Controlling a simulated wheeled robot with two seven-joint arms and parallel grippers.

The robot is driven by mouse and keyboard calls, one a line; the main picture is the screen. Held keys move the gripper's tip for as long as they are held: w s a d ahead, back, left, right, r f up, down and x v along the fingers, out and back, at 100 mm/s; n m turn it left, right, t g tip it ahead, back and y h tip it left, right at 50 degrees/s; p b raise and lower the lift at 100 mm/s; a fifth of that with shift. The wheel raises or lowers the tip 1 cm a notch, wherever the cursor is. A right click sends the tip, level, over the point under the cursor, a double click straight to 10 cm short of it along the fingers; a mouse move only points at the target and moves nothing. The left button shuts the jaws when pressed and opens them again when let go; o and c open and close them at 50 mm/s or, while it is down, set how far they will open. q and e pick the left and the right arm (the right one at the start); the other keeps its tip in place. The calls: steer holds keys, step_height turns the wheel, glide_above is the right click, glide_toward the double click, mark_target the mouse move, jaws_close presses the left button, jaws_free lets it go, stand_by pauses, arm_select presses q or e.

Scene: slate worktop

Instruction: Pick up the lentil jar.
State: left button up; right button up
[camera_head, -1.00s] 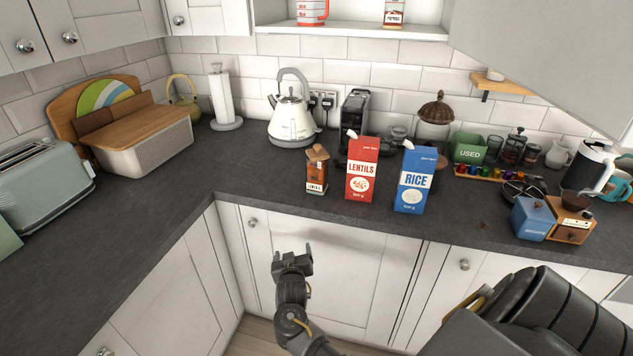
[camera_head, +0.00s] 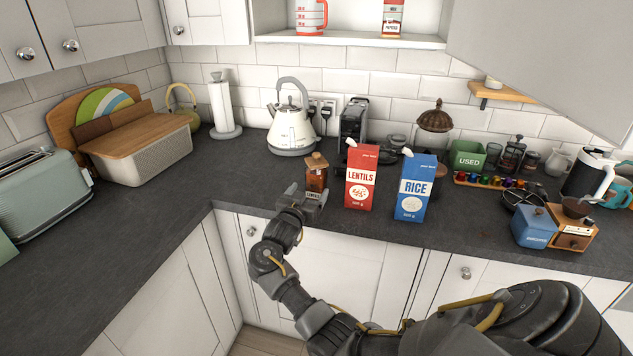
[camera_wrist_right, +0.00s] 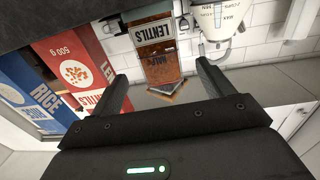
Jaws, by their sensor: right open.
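The lentil jar (camera_head: 317,178) is a small glass jar with reddish-brown contents, a wooden lid and a "LENTILS" label. It stands upright near the worktop's front edge, left of the red lentils carton (camera_head: 360,178). My right gripper (camera_head: 304,198) is open and empty, in front of the jar and partly covering its lower left. In the right wrist view, the jar (camera_wrist_right: 158,62) appears upside down between the two fingers of the right gripper (camera_wrist_right: 163,80), with a gap on each side. I cannot tell how far the fingers reach around it. My left gripper is not in view.
A blue rice carton (camera_head: 414,188) stands right of the lentils carton. A white kettle (camera_head: 291,130) and a dark coffee machine (camera_head: 353,122) stand behind the jar. The worktop (camera_head: 190,200) is clear to the jar's left.

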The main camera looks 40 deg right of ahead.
mark_target(313, 183)
steer(key=shift+p+x, duration=0.7)
steer(key=shift+x, duration=2)
steer(key=shift+r, duration=0.1)
steer(key=c, duration=1.4)
steer(key=shift+c, duration=0.6)
steer(key=shift+r, duration=0.1)
